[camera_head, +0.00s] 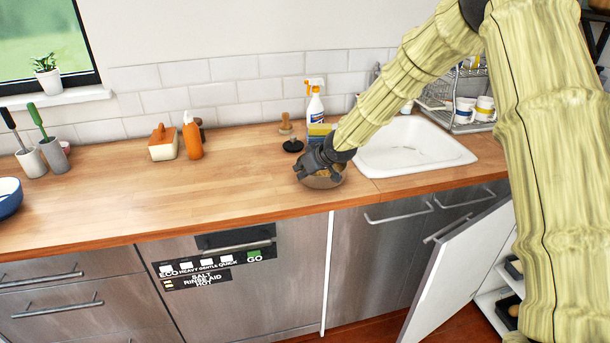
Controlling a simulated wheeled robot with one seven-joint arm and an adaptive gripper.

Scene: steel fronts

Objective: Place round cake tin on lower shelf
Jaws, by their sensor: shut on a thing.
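The round cake tin (325,183) is a small, round, brownish-grey thing at the front of the wooden counter, left of the sink. My gripper (308,172) comes down over it from the upper right and is shut on it, at its left side. The gripper hides part of the tin, and I cannot tell whether the tin touches the counter. The shelves (487,301) show in an open cabinet at the lower right, with dark things on them. My arm covers much of that cabinet.
The open cabinet door (455,272) juts out below the counter (235,185). A white sink (412,150) and a dish rack (466,118) are to the right. A spray bottle (315,108), an orange bottle (192,139) and a butter dish (162,146) stand behind. The counter's left-middle is clear.

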